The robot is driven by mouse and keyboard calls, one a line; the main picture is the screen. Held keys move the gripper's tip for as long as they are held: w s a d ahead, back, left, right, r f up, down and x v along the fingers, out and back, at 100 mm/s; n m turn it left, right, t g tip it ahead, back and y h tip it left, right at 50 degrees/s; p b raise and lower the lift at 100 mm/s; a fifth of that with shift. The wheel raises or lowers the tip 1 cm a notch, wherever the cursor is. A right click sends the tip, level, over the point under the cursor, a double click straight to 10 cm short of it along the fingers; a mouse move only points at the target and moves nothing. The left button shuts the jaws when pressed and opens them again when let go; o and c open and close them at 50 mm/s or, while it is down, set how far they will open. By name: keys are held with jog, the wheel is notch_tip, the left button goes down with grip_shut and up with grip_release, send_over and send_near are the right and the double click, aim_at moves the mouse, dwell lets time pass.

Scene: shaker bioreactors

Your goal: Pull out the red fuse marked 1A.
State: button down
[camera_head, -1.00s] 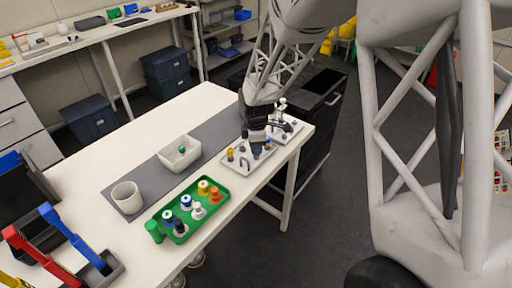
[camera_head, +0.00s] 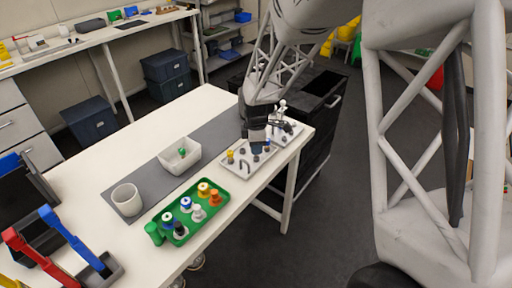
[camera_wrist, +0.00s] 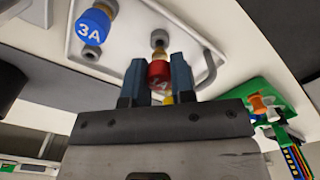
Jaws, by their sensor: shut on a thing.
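The red fuse marked 1A (camera_wrist: 158,74) is between the two blue-grey fingertips of my gripper (camera_wrist: 158,80) in the wrist view. The fingers are shut on its red cap. A grey round socket (camera_wrist: 159,39) is just beyond the fuse, on the pale panel (camera_wrist: 120,52). I cannot tell how much of the fuse is still inside it. In the head view my gripper (camera_head: 257,147) is low over the panel (camera_head: 236,171) at the table's right side, and it hides the red fuse.
A blue fuse marked 3A (camera_wrist: 93,24) and a bent grey handle (camera_wrist: 208,66) are near my fingers. A green tray of bottles (camera_head: 165,214), a white bin (camera_head: 171,163) and a white cup (camera_head: 127,200) stand to the left on the table.

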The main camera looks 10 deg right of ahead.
jog(key=shift+r, duration=0.55)
dwell(0.4)
jog(key=shift+r, duration=1.25)
